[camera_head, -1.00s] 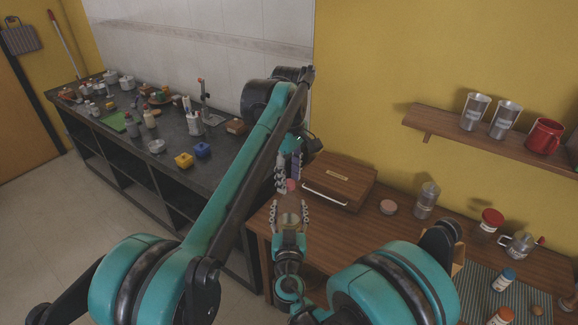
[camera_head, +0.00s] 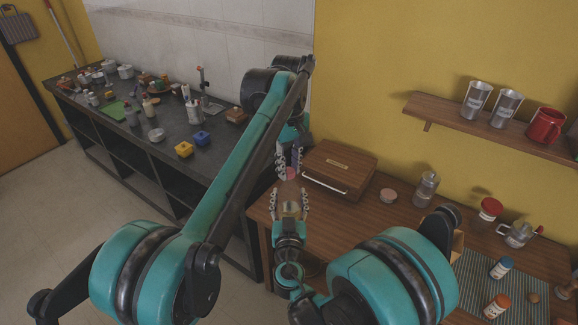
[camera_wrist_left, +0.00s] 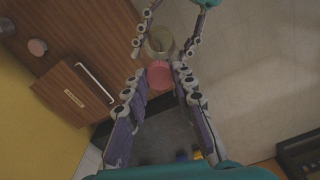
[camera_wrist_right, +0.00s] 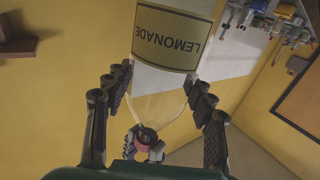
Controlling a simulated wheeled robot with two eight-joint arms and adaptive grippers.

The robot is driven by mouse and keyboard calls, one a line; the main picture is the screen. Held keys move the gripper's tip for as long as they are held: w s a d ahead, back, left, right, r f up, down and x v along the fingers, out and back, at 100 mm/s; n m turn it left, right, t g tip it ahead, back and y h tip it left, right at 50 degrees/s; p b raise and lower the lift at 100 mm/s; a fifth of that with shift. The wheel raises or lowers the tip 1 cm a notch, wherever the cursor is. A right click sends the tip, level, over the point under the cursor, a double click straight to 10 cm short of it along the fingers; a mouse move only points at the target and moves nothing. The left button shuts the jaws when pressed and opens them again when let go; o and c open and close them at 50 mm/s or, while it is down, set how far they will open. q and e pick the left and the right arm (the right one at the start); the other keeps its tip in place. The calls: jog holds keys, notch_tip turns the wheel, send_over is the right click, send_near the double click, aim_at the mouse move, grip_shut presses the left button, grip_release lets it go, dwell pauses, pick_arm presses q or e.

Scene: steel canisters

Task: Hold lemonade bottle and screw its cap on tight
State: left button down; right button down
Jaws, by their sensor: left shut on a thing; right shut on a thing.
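The pink cap (camera_head: 291,173) is between the fingers of my left gripper (camera_head: 289,162), which points down and is shut on it. The cap also shows in the left wrist view (camera_wrist_left: 160,76). My right gripper (camera_head: 289,205) points up below it, shut on the clear lemonade bottle (camera_head: 291,210). In the right wrist view the bottle's cream label (camera_wrist_right: 172,38) reads LEMONADE, upside down. In the left wrist view the bottle (camera_wrist_left: 160,40) lies just beyond the cap, roughly in line with it. I cannot tell whether cap and bottle mouth touch.
A wooden table (camera_head: 398,216) at right holds a brown box (camera_head: 340,163), a round pinkish lid (camera_head: 388,195), a steel canister (camera_head: 426,188) and several jars. A shelf (camera_head: 450,116) with cups hangs above. A cluttered dark counter (camera_head: 225,140) runs along the left wall.

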pick_arm(q)
jog(key=m, duration=0.7)
jog(key=shift+m, duration=0.3)
jog(key=m, duration=0.7)
jog(key=shift+m, duration=0.3)
jog(key=c, duration=1.3)
grip_release()
jog(key=shift+o, duration=0.2)
jog(key=shift+r, duration=2.2)
jog(key=shift+c, duration=0.2)
